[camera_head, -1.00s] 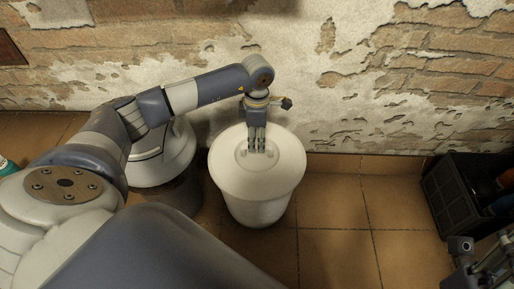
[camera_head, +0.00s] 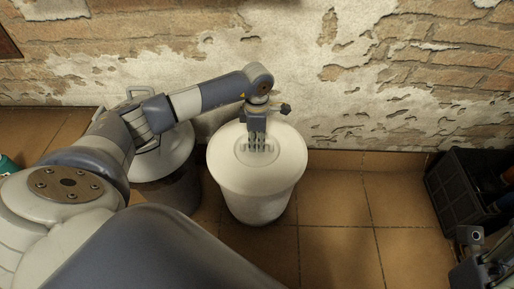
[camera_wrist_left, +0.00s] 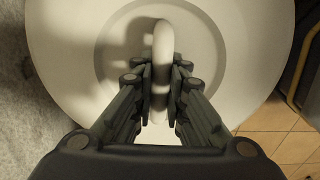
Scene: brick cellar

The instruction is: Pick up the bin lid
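A white round bin lid (camera_head: 285,165) sits on the white bin (camera_head: 256,207) beside the wall. It fills much of the left wrist view (camera_wrist_left: 240,60), where a pale raised handle bar (camera_wrist_left: 162,45) crosses its recessed middle. My left gripper (camera_head: 257,149) points down into that recess. In the left wrist view the two fingers of my left gripper (camera_wrist_left: 161,85) lie close on both sides of the handle bar and look shut on it. The lid looks level, and I see no clear gap under its rim. My right gripper (camera_head: 482,250) shows only partly at the lower right edge.
Another bin with a grey lid (camera_head: 168,158) stands just left of the white bin, partly behind my left arm. A black crate (camera_head: 456,193) with bottles is at the right. The brick wall (camera_head: 390,75) is close behind. Tiled floor is clear between bin and crate.

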